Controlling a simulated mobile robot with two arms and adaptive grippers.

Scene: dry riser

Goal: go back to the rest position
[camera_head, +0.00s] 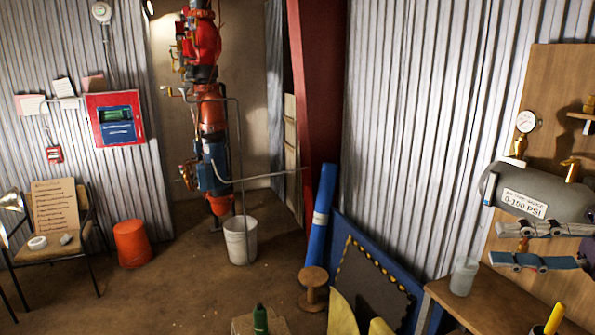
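I cannot make out my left gripper or my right gripper in the head view.
A riser pipe (211,125) stands at the back, with a white bucket (240,240) and orange bucket (131,243) near it. A chair (90,225) is at left. A wooden bench (500,302) with a clear jar (464,276) is at right. The middle floor is mostly free.

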